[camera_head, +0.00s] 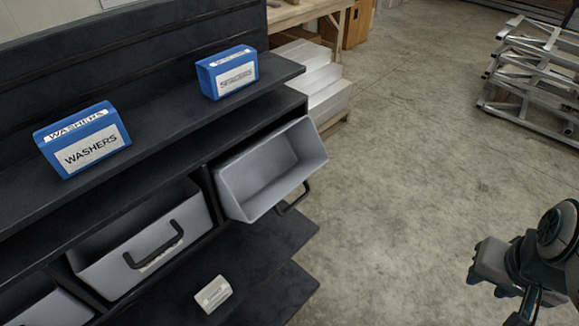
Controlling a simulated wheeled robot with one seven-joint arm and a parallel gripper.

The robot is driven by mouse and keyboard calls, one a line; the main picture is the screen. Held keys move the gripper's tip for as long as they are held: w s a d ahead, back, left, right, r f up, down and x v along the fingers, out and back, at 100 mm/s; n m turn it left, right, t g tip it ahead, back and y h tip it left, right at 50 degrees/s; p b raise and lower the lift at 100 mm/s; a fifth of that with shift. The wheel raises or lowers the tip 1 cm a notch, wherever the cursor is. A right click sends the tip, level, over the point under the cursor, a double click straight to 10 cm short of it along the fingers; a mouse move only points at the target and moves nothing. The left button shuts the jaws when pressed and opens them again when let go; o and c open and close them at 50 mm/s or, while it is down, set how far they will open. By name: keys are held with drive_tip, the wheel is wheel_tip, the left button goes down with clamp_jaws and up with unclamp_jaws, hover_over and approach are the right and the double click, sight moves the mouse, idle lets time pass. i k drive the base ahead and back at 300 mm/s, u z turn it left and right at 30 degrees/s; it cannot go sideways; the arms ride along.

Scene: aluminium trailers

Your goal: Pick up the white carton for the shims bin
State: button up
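A small white carton (213,294) with a printed label sits on the dark lower shelf (265,255), below the grey bins. Its print is too small to read. One grey bin (270,170) is pulled out and tilted at the right end of the rack, and its visible inside looks empty. No shims label can be read on any bin. My gripper (478,266) is at the lower right over the floor, well apart from the carton. Its fingers are too small and turned away to show whether they are open or shut.
A blue box labelled washers (85,140) and another blue box (228,72) stand on the upper shelf (165,115). A second grey bin (145,245) has a dark handle. Aluminium frames (535,75) are stacked at the upper right. The concrete floor between is clear.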

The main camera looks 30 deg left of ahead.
sight(212, 296)
drive_tip(key=k, duration=0.3)
drive_tip(key=u, duration=1.25)
drive_tip(key=i, duration=0.45)
drive_tip(key=u, duration=0.3)
